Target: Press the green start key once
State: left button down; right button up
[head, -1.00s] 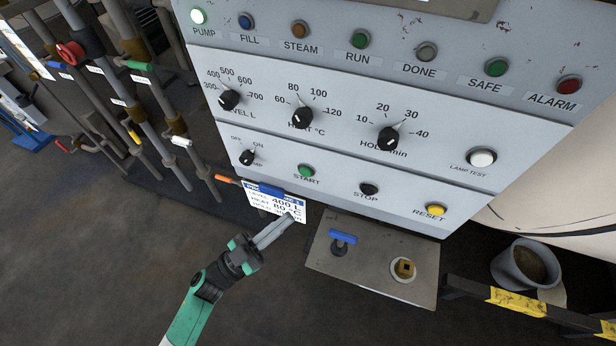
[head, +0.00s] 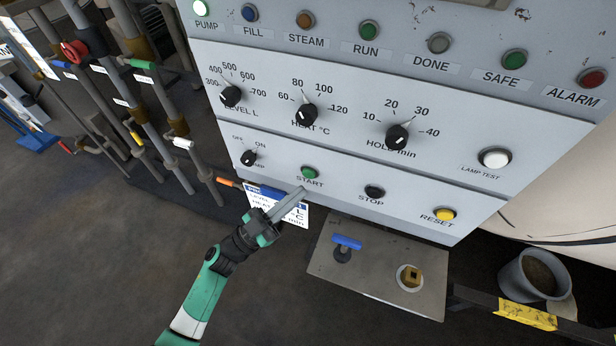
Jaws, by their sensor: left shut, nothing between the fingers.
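The green start key (head: 310,173) is a round button on the lower row of the white control panel (head: 330,205), above the label START. My left gripper (head: 301,191) is shut and empty. Its fingertips are just below the start key, near the START label. I cannot tell whether they touch the panel; the key itself is not covered. My right gripper is not in view.
The black stop key (head: 374,192) and yellow reset key (head: 445,215) lie to the right. The pump switch (head: 249,158) is to the left. A task card (head: 292,217) hangs partly behind my gripper. A metal plate with a blue-handled valve (head: 346,243) is below.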

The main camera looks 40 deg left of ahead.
aim_at(313, 175)
pick_arm(q)
jog(key=shift+w+a, duration=0.35)
jog(key=shift+w, duration=0.5)
jog(key=shift+w, duration=0.15)
dwell(1.3)
jog(key=shift+w+a, duration=0.2)
jog(key=shift+w, duration=0.05)
jog(key=shift+w+a, duration=0.15)
jog(key=shift+w, duration=0.2)
dwell(0.8)
jog(key=shift+s, duration=0.1)
jog(key=shift+s+d+p, duration=0.35)
jog(key=shift+s+p, duration=0.05)
jog(key=shift+s, duration=0.3)
